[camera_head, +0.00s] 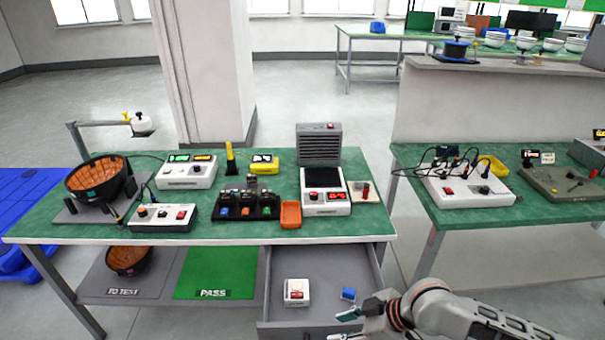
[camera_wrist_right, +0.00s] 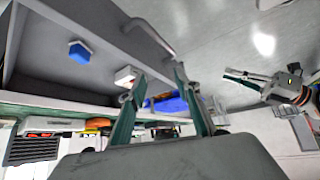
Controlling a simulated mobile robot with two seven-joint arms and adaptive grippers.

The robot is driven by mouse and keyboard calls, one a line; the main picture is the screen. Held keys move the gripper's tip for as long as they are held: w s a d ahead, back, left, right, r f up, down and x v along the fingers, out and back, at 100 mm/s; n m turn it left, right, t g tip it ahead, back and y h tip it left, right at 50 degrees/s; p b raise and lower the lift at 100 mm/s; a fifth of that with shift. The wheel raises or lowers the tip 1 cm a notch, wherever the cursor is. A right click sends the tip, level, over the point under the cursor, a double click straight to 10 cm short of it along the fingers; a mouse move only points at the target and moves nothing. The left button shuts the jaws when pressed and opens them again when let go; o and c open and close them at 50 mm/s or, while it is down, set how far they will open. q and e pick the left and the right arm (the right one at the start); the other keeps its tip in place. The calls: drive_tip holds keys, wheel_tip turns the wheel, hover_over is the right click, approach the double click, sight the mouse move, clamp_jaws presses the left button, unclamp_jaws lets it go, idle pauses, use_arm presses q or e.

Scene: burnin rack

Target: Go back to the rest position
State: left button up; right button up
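My right gripper (camera_head: 345,325) is at the bottom of the head view, at the front right of the open drawer (camera_head: 329,265). In the right wrist view its two fingers (camera_wrist_right: 157,90) stand apart with nothing between them. My left gripper is outside the head view. The right wrist view shows my left gripper (camera_wrist_right: 226,75) at the right, its fingers apart and empty. A blue block (camera_head: 348,293) and a small white device with a red part (camera_head: 296,292) lie in the drawer, both clear of the right gripper.
The green-topped bench (camera_head: 80,226) carries several testers, a black socket tray (camera_head: 246,207) and an orange bin (camera_head: 291,214). The drawer sticks out below its front edge. A second bench (camera_head: 430,214) stands at the right, with a floor gap between them.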

drive_tip(key=a+f+m+t+y, duration=0.1)
drive_tip(key=a+m+t+y, duration=0.15)
drive_tip(key=a, duration=0.25)
use_arm(q)
drive_tip(key=shift+s+f, duration=0.3)
drive_tip(key=shift+s, duration=0.1)
use_arm(e)
drive_tip(key=s+d+f+m+t+h, duration=0.2)
drive_tip(key=s+d+f, duration=0.3)
drive_tip(key=d, duration=0.3)
drive_tip(key=s+d+f+m+t+h, duration=0.2)
drive_tip(key=s+d+f+m+h, duration=0.2)
drive_tip(key=s+d, duration=0.3)
drive_tip(key=shift+d+f+m+t+h, duration=0.35)
drive_tip(key=shift+d+h, duration=0.2)
drive_tip(key=shift+d, duration=0.5)
use_arm(q)
drive_tip(key=shift+r, duration=0.1)
